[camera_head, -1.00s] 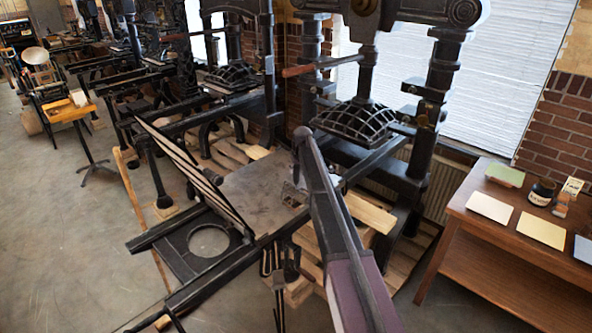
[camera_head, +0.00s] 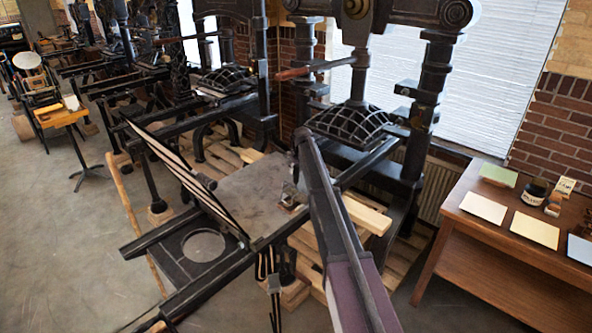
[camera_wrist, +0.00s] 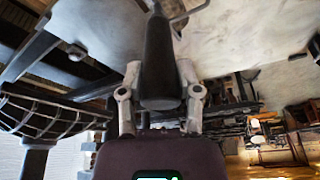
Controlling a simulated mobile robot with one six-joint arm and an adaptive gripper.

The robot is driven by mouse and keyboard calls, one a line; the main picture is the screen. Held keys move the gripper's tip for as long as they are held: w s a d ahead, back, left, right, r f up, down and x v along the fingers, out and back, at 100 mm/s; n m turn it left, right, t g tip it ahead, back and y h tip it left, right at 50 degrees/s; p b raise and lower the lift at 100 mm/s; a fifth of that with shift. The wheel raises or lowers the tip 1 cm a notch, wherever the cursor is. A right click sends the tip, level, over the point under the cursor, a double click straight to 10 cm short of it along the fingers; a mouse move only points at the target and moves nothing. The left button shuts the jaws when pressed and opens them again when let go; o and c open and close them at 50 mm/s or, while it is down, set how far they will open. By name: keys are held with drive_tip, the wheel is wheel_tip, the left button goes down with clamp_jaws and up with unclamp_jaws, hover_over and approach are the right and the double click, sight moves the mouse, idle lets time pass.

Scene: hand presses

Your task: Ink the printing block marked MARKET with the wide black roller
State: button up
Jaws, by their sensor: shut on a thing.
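In the wrist view my gripper (camera_wrist: 160,70) is shut on a thick black handle (camera_wrist: 159,50). A bent metal rod extends from the handle's far end, as on a hand roller; the roller's drum is out of the picture. In the head view my gripper (camera_head: 291,195) is small and partly hidden behind my arm, over the flat grey bed (camera_head: 248,193) of the nearest press. The held tool cannot be made out there. No block with the word MARKET can be read in either view.
The nearest press (camera_head: 430,110) stands behind my arm, with its open slatted frame (camera_head: 175,165) tilted up left of the bed. A wooden table (camera_head: 465,225) with coloured sheets and small jars stands at the right.

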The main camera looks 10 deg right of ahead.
drive_tip(key=shift+d, duration=0.1)
drive_tip(key=shift+w+d, duration=1)
drive_tip(key=shift+d, duration=0.3)
drive_tip(key=shift+s+a, duration=0.1)
drive_tip(key=shift+a, duration=0.05)
drive_tip(key=shift+s+a, duration=0.45)
drive_tip(key=shift+a, duration=0.2)
drive_tip(key=shift+s+a, duration=0.45)
drive_tip(key=shift+a, duration=0.15)
drive_tip(key=shift+s+a, duration=0.1)
drive_tip(key=shift+a, duration=0.05)
drive_tip(key=shift+s+a, duration=0.95)
drive_tip(key=shift+a, duration=0.3)
drive_tip(key=shift+s+a, duration=0.1)
drive_tip(key=shift+a, duration=0.05)
drive_tip(key=shift+s+a, duration=0.45)
drive_tip(key=shift+a, duration=0.15)
drive_tip(key=shift+s+a, duration=0.4)
drive_tip(key=shift+a, duration=0.2)
